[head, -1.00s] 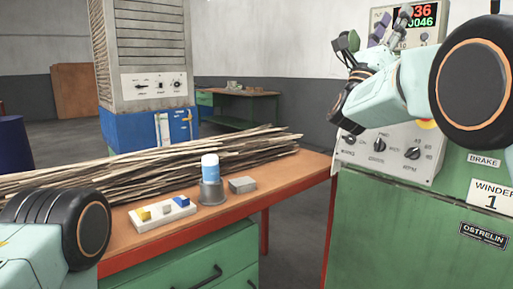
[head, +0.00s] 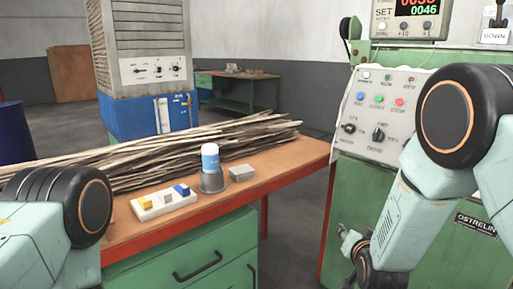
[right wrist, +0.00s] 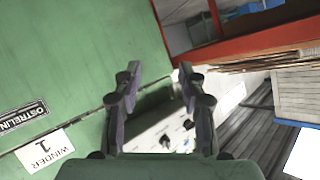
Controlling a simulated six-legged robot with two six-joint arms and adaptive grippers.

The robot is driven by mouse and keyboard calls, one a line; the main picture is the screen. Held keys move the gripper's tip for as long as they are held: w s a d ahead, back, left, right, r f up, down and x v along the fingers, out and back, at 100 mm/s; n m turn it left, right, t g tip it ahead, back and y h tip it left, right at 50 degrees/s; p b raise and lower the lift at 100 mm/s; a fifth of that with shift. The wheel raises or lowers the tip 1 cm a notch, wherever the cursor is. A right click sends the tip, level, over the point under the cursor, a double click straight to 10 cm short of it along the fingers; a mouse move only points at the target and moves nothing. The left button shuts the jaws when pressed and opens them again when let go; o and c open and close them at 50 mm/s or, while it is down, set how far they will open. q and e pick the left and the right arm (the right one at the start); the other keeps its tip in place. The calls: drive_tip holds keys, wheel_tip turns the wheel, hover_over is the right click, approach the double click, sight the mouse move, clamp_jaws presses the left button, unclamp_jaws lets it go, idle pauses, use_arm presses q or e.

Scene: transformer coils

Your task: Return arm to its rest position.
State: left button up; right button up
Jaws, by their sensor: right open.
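My right arm (head: 437,190) comes in from the right and hangs bent in front of the green winder machine. My right gripper (head: 347,238) is low beside the machine's left edge, partly hidden by its own wrist. In the right wrist view its two fingers (right wrist: 156,82) stand apart with nothing between them. Behind them are the green machine side and a pale panel with dark knobs. Part of my left arm (head: 50,215) shows at the lower left; my left gripper is out of view.
The winder's control panel (head: 383,113) has coloured buttons and knobs. The red-edged workbench (head: 290,170) bears bundled strips (head: 150,163), a blue-and-white container in a grey cup (head: 211,178), a small grey block (head: 241,173) and a white tray (head: 148,212) of coloured blocks. A floor gap separates bench and machine.

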drive_tip(key=s+f+n+g+y+p, duration=0.1)
drive_tip(key=s+f+n+g, duration=0.3)
drive_tip(key=s, duration=0.6)
drive_tip(key=s+a+f+g+p, duration=0.1)
drive_tip(key=s+f+g, duration=0.1)
drive_tip(key=s+f, duration=0.6)
drive_tip(key=s+f+n+g+y+p, duration=0.1)
drive_tip(key=s+f+n+g, duration=0.2)
drive_tip(key=s, duration=0.9)
drive_tip(key=s+m+g+p, duration=0.1)
drive_tip(key=s+g, duration=0.3)
drive_tip(key=s, duration=1)
drive_tip(key=shift+s+a+f+p, duration=0.3)
drive_tip(key=shift+s+f+p, duration=0.1)
drive_tip(key=shift+f+p, duration=0.05)
